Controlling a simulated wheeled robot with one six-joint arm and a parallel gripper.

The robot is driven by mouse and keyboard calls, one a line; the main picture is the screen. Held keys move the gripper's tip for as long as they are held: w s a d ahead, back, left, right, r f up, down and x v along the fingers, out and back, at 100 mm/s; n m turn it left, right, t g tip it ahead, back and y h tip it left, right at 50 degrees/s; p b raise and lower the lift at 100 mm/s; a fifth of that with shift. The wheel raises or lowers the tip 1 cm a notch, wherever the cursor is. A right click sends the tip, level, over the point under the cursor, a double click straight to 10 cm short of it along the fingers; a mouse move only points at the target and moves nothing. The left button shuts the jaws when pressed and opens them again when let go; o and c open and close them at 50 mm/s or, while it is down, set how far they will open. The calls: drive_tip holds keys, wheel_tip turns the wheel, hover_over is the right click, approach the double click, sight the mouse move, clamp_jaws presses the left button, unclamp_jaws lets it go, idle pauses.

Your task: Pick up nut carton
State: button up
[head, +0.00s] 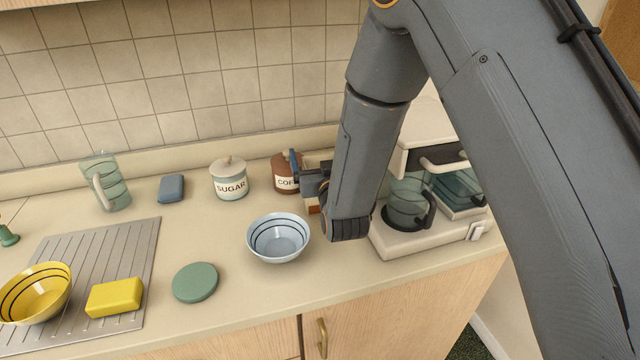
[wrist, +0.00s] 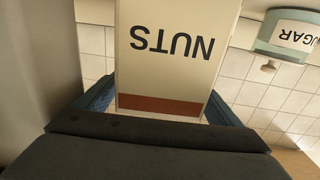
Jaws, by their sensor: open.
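The nut carton (wrist: 165,65) fills the middle of the wrist view. It is cream with a red-brown band and the word NUTS, upside down in that picture. My gripper (wrist: 160,105) is open, with one blue finger on each side of the carton. Whether the fingers touch it I cannot tell. In the head view my gripper (head: 300,168) is beside the coffee canister, and my arm hides most of the carton (head: 318,156); only small parts of it show.
The brown coffee canister (head: 284,174) stands close on the left, and the sugar canister (head: 229,180) farther left. A pale blue bowl (head: 278,238) is in front. A coffee maker (head: 405,225) stands to the right. A green disc (head: 195,282) lies near the counter's front edge.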

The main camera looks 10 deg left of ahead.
drive_tip(key=shift+w, duration=0.2)
drive_tip(key=c, duration=1.7)
drive_tip(key=shift+r, duration=0.15)
